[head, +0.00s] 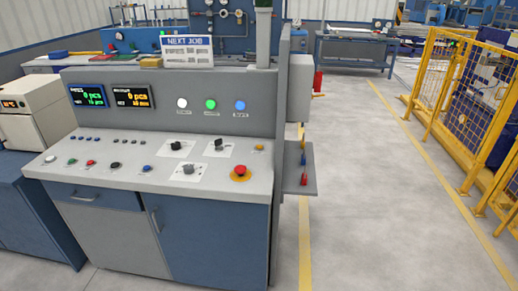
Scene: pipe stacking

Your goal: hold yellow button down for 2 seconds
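A small yellow button (259,147) sits near the back right corner of the control console's sloped light-grey top (125,172). It is small in the picture, and I cannot tell whether it is pressed. A red mushroom button on a yellow-orange disc (240,171) is in front of it, a little to the left. Neither of my grippers is in the head view, and nothing covers the yellow button.
The console top also bears black knobs (176,146), a grey knob (188,169) and several small coloured buttons. White, green (210,104) and blue lamps are on the back panel. A side shelf (300,180) juts out right. Open floor (370,190) lies between the console and a yellow fence (440,85).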

